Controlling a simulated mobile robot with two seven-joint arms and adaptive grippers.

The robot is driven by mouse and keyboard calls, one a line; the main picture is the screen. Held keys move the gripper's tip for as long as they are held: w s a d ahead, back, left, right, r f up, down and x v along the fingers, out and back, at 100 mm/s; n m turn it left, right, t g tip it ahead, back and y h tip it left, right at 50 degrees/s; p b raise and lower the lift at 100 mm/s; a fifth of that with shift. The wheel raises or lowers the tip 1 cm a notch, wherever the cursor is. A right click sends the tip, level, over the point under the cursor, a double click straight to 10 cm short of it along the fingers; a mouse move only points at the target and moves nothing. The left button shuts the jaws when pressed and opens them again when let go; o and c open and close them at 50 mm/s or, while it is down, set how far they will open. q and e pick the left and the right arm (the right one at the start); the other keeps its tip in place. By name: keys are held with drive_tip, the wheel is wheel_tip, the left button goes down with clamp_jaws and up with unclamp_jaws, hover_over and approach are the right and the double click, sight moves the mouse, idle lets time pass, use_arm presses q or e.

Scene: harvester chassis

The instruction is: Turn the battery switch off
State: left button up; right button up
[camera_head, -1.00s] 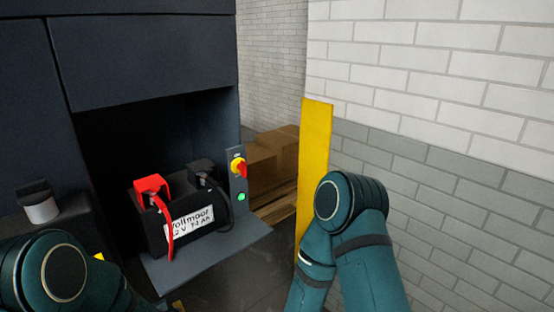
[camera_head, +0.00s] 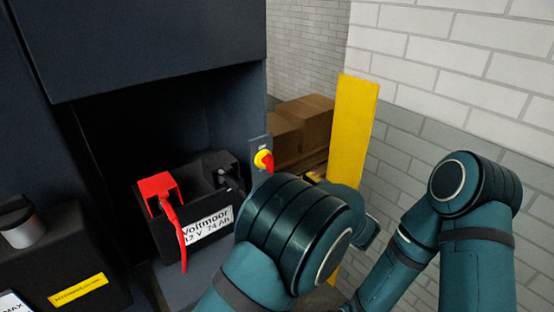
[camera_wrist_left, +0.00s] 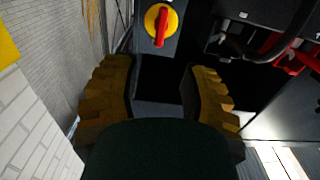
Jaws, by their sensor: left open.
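The battery switch (camera_head: 264,160) has a yellow round base and a red handle, on a narrow grey panel beside the battery compartment. It also shows at the top of the left wrist view (camera_wrist_left: 160,24), its red handle pointing roughly along the picture's vertical. My left gripper (camera_wrist_left: 162,92) is open and empty, its two brown-yellow fingers spread on either side below the switch in that view, apart from it. In the head view my left arm covers the lower panel, and its fingers cannot be made out clearly. My right arm stands at the right; its gripper is not visible.
A black battery (camera_head: 200,222) with a red terminal cover (camera_head: 157,187) and cable sits left of the switch. A yellow post (camera_head: 354,125) stands to the right, before a brick wall. Cardboard boxes (camera_head: 303,122) lie behind. Dark chassis panels (camera_head: 140,45) overhang the compartment.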

sight(272, 164)
use_arm(q)
drive_tip(key=b+x, duration=0.1)
drive_tip(key=x, duration=1.1)
drive_tip(key=shift+w+a, duration=0.2)
drive_tip(key=shift+w, duration=0.05)
drive_tip(key=shift+s, duration=0.1)
clamp_jaws()
